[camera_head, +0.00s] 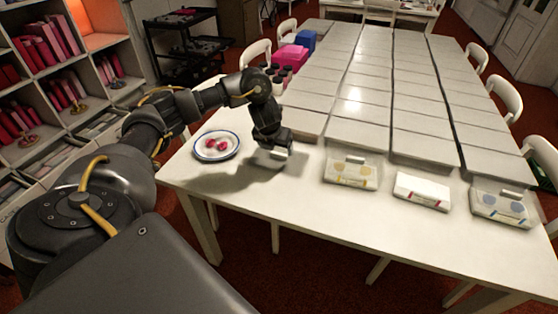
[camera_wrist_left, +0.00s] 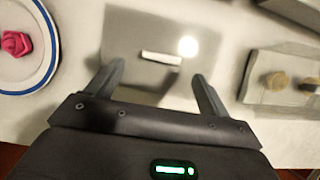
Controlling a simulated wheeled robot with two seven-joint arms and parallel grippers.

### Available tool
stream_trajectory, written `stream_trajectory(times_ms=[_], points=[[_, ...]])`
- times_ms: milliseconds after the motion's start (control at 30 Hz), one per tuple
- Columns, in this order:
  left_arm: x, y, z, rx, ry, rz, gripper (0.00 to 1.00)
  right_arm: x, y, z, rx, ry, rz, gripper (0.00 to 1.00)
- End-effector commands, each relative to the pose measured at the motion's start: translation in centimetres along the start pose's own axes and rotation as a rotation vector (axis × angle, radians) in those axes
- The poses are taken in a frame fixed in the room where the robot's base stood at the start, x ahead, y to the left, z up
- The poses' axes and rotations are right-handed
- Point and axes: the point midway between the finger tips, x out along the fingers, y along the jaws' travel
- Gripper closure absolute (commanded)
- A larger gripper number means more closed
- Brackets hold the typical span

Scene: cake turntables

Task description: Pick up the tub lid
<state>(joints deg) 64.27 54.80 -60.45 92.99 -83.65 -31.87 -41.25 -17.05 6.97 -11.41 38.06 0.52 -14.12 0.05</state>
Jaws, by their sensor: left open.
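The tub lid (camera_wrist_left: 135,32) appears in the left wrist view as a flat, see-through grey square with a white bar handle (camera_wrist_left: 161,58) near its middle. It lies on the white table. My left gripper (camera_wrist_left: 158,74) is open above it, its two fingers on either side of the handle, with nothing held; the height above the lid is hard to judge. In the head view my left gripper (camera_head: 274,150) points down at the table's near part and hides most of the lid. My right gripper is out of view.
A blue-rimmed plate (camera_head: 201,157) with red pieces is left of the gripper. A clear tub (camera_head: 350,180) with round pieces, a white box (camera_head: 422,190) and another tub (camera_head: 500,207) stand to the right. Rows of grey panels (camera_head: 365,82) cover the table behind.

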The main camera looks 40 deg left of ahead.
Motion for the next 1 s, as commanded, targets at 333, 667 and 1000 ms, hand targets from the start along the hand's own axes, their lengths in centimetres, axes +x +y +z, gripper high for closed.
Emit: stream_trajectory(times_ms=[333, 667, 1000], points=[[4.4, -0.2, 0.3, 0.001, 0.003, 0.002, 0.2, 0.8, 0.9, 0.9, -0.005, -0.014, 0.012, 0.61], [4.5, -0.2, 0.3, 0.002, 0.002, 0.0, 0.32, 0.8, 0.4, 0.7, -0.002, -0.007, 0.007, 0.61], [4.5, -0.2, 0.3, 0.002, 0.002, 0.0, 0.68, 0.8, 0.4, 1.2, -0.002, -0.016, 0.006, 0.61]])
